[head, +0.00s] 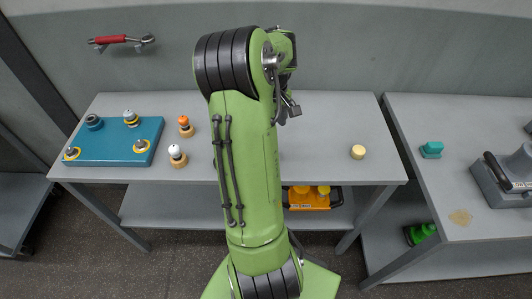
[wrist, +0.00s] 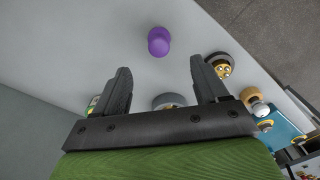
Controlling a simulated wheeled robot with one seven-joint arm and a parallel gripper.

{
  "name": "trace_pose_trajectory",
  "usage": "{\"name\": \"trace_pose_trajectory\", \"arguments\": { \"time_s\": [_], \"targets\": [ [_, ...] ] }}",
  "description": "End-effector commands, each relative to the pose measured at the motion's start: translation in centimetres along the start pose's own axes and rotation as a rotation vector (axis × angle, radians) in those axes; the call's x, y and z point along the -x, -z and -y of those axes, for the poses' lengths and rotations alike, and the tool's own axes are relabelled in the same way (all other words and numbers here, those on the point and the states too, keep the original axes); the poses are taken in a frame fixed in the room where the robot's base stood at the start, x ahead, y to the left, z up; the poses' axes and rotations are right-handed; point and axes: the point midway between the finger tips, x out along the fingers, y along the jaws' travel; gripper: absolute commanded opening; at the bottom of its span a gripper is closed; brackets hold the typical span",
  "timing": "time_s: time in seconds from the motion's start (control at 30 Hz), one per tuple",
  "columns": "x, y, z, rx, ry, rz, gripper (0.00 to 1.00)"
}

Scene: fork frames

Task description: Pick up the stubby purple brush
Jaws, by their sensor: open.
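The stubby purple brush (wrist: 158,42) stands on the grey table, beyond my fingertips in the wrist view. It looks like a short rounded cylinder, apart from both fingers and roughly centred between them. My gripper (wrist: 161,72) is open with nothing between its fingertips. In the head view my gripper (head: 290,108) is over the back middle of the table, and my arm hides the brush there.
A round grey piece with a yellow centre (wrist: 222,67) sits right of the right finger; another (wrist: 168,100) shows between the finger bases. A blue board (head: 110,155) with several pieces, a white-topped peg (head: 176,153) and an orange-topped peg (head: 185,125) stand left. A cream cylinder (head: 358,152) stands right.

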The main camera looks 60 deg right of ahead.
Motion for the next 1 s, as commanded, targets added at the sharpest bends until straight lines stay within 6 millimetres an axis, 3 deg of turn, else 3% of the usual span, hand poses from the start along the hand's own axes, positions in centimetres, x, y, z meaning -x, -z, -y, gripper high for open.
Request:
{"name": "trace_pose_trajectory", "arguments": {
  "time_s": [0.03, 0.2, 0.37, 0.6, 0.87, 1.0],
  "targets": [
    [-1.7, -0.1, 0.1, -0.001, 0.004, 0.005, 0.73],
    [-5.8, 0.0, 0.1, 0.000, 0.003, 0.003, 0.73],
    [-7.6, 0.0, 0.1, 0.000, 0.001, 0.001, 0.73],
    [-11.9, 0.1, -0.1, 0.000, 0.003, 0.002, 0.73],
    [-12.6, 0.2, -0.1, 0.000, 0.000, -0.001, 0.73],
    [-12.5, 0.2, -0.1, 0.000, 0.000, -0.001, 0.56]
  ]
}}
